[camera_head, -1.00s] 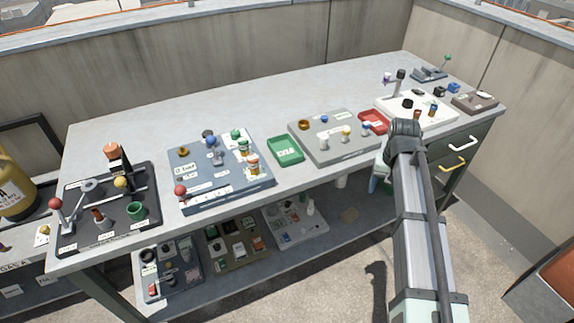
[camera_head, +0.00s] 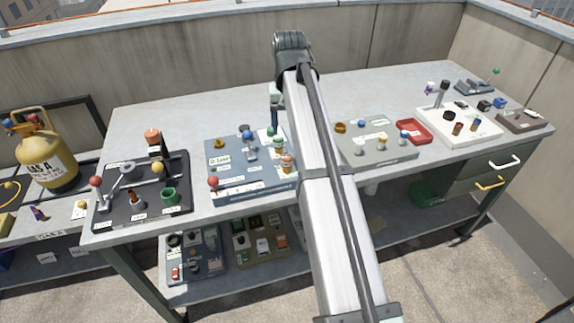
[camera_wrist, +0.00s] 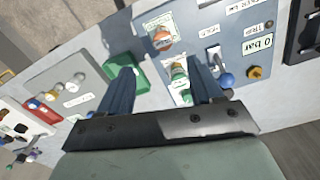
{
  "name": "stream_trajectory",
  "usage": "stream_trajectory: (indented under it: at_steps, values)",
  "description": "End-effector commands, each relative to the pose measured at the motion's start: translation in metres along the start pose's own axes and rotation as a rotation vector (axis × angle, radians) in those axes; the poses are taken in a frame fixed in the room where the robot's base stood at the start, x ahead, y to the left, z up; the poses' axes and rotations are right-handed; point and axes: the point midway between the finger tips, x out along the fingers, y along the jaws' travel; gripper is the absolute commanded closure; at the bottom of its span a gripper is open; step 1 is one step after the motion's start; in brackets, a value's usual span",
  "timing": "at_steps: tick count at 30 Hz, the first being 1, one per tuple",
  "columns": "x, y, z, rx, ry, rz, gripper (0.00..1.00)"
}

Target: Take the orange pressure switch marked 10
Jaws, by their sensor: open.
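An orange-capped switch (camera_head: 287,163) stands on the near right part of the blue-grey panel (camera_head: 225,180). It also shows in the wrist view (camera_wrist: 162,36), beside a white label; I cannot read a 10 on it. A green-topped switch (camera_wrist: 179,71) is beside it, on a white label. My gripper (camera_wrist: 160,62) is open and empty above the panel, its fingers apart on either side of the green-topped switch in the picture. The orange cap appears past the fingertips. In the head view my arm hides most of the gripper and the panel's right edge.
A blue knob (camera_wrist: 226,80) and a yellow knob (camera_wrist: 254,72) are right of the fingers. A green tray (camera_wrist: 125,75) is partly behind the left finger. A grey panel (camera_head: 375,150) and a red tray (camera_head: 413,131) stand right.

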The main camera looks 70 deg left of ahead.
Motion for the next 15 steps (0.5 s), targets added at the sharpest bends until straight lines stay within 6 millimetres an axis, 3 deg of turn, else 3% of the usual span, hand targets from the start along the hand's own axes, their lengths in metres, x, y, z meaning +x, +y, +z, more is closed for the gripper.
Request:
stream_trajectory:
  at_steps: [7, 15]
  values:
    - [0.017, -0.002, 0.001, -0.003, -0.002, 0.0, 0.35]
    - [0.063, -0.002, 0.001, -0.002, -0.002, 0.0, 0.35]
